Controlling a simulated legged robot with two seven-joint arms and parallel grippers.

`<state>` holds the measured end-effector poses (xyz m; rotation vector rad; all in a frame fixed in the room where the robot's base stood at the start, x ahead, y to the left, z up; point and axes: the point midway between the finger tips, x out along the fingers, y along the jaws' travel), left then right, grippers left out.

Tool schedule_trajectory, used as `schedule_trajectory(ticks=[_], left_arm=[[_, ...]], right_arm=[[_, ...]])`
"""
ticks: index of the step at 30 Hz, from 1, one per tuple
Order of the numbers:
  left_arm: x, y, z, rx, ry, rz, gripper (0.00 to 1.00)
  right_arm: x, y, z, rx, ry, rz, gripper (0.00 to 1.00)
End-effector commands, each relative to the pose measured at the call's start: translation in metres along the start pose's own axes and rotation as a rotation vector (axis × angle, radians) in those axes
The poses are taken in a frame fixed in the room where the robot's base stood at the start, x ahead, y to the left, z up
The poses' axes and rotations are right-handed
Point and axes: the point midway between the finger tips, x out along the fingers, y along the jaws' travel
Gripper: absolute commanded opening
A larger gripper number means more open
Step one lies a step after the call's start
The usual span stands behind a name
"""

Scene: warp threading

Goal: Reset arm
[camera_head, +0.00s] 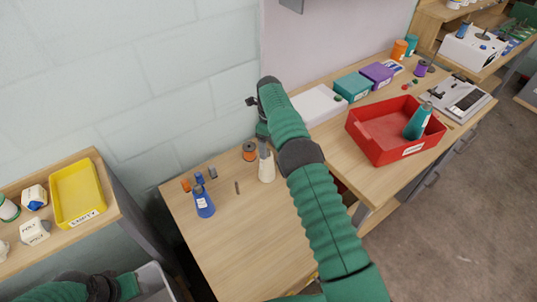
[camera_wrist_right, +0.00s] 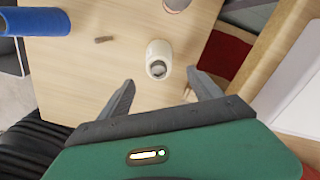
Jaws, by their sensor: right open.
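My right arm reaches up over the wooden table (camera_head: 225,225). Its gripper (camera_head: 264,140) points down above a white cone-shaped spool (camera_head: 266,168). In the right wrist view the fingers (camera_wrist_right: 163,84) are spread with nothing between them. The white spool (camera_wrist_right: 158,65) stands upright just beyond the fingertips, seen from above. My left arm shows only in the bottom left corner of the head view; its gripper is out of the picture.
A blue spool (camera_head: 204,202), an orange-ended spool (camera_head: 249,151) and a small dark piece (camera_head: 237,187) are on the table. A red bin (camera_head: 365,140) holding a teal spool (camera_head: 418,122) stands right of my arm. A yellow tray (camera_head: 77,194) is at left.

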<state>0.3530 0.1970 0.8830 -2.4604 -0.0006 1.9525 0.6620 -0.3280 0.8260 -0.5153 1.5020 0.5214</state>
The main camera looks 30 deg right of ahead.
Motion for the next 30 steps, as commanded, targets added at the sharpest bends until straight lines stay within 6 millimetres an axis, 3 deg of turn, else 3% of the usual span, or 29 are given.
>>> schedule_trajectory(ticks=[3,9,20,25,30], left_arm=[[-0.006,0.000,-0.001,0.000,0.000,0.000,0.45],[-0.018,0.000,-0.004,0.000,0.000,0.000,0.45],[-0.021,0.000,-0.005,0.000,0.000,0.000,0.45],[-0.026,0.000,-0.006,0.000,0.000,0.000,0.45],[-0.032,0.000,-0.008,0.000,0.000,0.000,0.45]], right_arm=[[-0.038,-0.002,0.001,0.001,-0.003,-0.003,0.74],[-0.084,-0.002,0.001,0.000,0.000,-0.002,0.74],[-0.098,-0.001,0.000,-0.034,-0.005,-0.002,0.74],[-0.118,0.009,-0.011,-0.322,-0.039,-0.031,0.74],[-0.130,0.055,-0.031,-0.810,-0.055,-0.085,0.74]])
